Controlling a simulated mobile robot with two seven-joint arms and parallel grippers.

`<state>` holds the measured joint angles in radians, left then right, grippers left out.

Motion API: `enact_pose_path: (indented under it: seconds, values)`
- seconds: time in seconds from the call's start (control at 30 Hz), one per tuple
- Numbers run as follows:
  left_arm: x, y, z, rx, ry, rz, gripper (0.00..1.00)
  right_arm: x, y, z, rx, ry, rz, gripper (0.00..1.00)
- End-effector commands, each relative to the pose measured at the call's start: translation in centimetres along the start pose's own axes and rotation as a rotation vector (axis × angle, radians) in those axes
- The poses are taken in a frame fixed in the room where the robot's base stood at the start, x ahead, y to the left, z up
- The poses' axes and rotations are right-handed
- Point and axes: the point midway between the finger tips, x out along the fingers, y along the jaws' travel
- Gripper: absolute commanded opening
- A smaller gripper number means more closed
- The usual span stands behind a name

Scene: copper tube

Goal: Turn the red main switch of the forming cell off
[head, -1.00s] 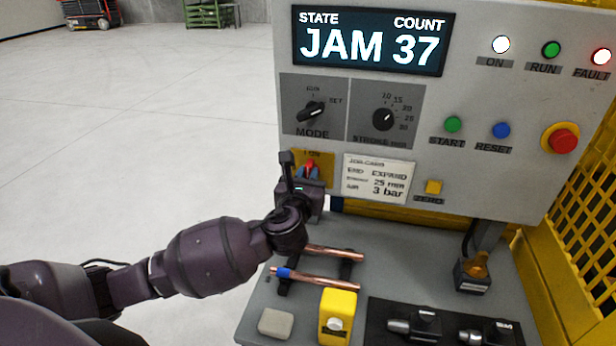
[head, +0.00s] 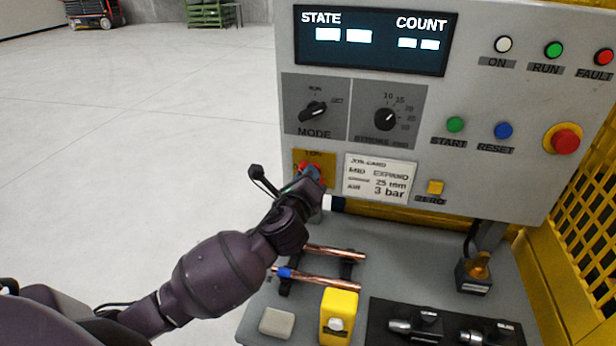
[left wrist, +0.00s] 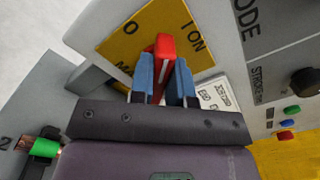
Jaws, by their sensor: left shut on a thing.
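The red main switch (head: 308,167) sits on a yellow plate (head: 328,158) at the lower left of the panel. In the left wrist view the red handle (left wrist: 165,45) stands between the blue fingertips of my left gripper (left wrist: 166,72). The gripper is shut on the handle; it also shows in the head view (head: 313,176), rolled over to one side. The plate (left wrist: 115,47) carries marks 0 and I ON. The fingers partly hide the switch, so its exact angle is hard to read. My right gripper is not in view.
The display (head: 375,40) shows only pale bars under STATE and COUNT. The fault lamp (head: 603,57) looks dull red. Copper tubes (head: 325,280) lie on a rack below my left arm, beside a yellow block (head: 338,315). A job card (head: 380,178) is right of the switch.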

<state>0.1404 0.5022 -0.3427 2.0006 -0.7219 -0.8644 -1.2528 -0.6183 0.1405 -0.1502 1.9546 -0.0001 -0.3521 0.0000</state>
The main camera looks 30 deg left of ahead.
Motion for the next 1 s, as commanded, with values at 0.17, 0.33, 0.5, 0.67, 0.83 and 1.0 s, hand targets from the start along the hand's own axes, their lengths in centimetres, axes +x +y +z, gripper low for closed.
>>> enact_pose_path:
  seconds: [0.17, 0.33, 0.5, 0.67, 0.83, 1.0]
  values:
    - [-0.06, 0.21, -0.16, -0.171, 0.002, 0.003, 0.0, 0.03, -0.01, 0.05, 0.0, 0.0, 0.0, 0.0]
    - [-0.04, 0.34, -0.18, -0.332, 0.002, 0.004, 0.0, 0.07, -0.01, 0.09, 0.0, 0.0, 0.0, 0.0]
    - [-0.04, 0.44, -0.21, -0.485, 0.001, 0.004, 0.0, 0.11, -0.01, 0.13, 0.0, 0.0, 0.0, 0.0]
    - [-0.04, 0.54, -0.26, -0.61, 0.001, 0.004, 0.0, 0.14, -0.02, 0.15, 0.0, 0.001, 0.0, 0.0]
    - [-0.03, 0.58, -0.32, -0.713, 0.001, 0.004, 0.0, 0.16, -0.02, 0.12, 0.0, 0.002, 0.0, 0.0]
    - [-0.03, 0.58, -0.35, -0.78, 0.002, 0.003, 0.0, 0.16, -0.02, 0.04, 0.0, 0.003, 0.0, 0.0]
